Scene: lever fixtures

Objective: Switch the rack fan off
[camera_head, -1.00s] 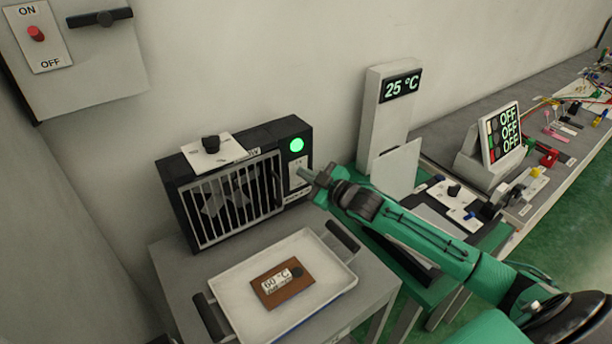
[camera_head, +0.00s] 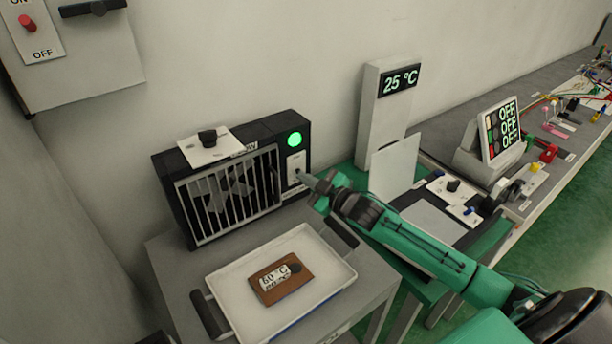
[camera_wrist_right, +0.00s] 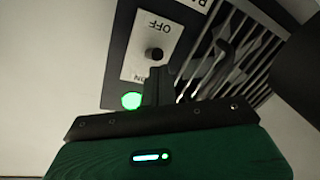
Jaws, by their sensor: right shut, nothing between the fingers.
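The rack fan (camera_head: 228,197) is a black box with a barred grille on the grey table. Its round green light (camera_head: 294,139) is lit. Below the light is a white switch plate (camera_head: 296,165). In the right wrist view the plate (camera_wrist_right: 139,63) shows upside down, with ON by the lit light (camera_wrist_right: 131,101), OFF at the far end, and a black switch knob (camera_wrist_right: 154,53) between. My right gripper (camera_head: 313,182) is shut and empty, just in front of the plate's lower part. Its fingertips (camera_wrist_right: 158,72) appear close to the knob; contact cannot be told. My left gripper is not in view.
A white tray (camera_head: 228,325) with a brown block (camera_head: 281,279) lies in front of the fan. A knob plate (camera_head: 209,148) sits on top of the fan. A wall panel (camera_head: 80,55) with a red switch is upper left. A 25 °C display (camera_head: 389,115) stands to the right.

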